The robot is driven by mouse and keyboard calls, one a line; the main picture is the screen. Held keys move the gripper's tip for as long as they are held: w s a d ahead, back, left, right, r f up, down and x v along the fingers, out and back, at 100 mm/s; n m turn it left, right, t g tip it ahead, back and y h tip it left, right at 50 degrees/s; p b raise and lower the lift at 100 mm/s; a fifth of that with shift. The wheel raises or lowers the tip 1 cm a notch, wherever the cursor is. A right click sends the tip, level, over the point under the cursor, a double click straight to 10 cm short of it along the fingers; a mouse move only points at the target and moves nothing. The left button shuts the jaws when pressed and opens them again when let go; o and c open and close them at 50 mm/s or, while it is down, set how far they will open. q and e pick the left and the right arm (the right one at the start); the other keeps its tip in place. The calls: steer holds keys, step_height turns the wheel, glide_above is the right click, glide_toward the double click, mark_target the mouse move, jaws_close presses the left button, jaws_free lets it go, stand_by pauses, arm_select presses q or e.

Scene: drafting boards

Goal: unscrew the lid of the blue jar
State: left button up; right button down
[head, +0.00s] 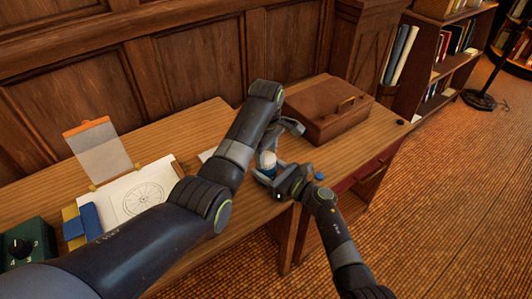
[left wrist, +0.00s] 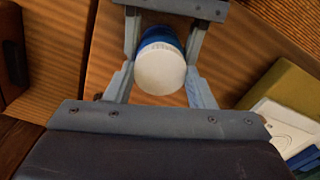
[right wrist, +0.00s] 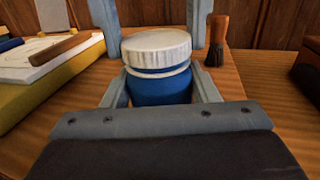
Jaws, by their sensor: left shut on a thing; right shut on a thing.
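The blue jar stands upright on the wooden desk near its front edge, its blue body (right wrist: 160,90) clear in the right wrist view. Its white ribbed lid (right wrist: 157,48) sits on top; a thin blue line and a pale ring show beneath it. My left gripper (left wrist: 160,78) comes down from above, its fingers shut on either side of the lid. My right gripper (right wrist: 162,88) comes in low from the front, shut around the blue body. In the head view the jar (head: 268,160) is partly hidden by both grippers.
A brown case (head: 325,110) stands behind and right of the jar. A brush (right wrist: 217,42) stands behind it. A small blue object (head: 319,176) lies right of my right gripper.

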mark_target(266, 157)
arm_select(q)
steer(key=n, duration=0.4)
steer(key=shift+r+n, duration=0.1)
steer(key=shift+n, duration=0.3)
steer(key=n, duration=0.5)
steer(key=shift+r, duration=0.2)
steer(key=shift+r, duration=0.9)
steer(key=shift+r, duration=0.1)
steer(key=shift+r, duration=1.9)
arm_select(e)
steer(key=shift+c, duration=2.2)
jaws_free()
steer(key=shift+s, duration=0.1)
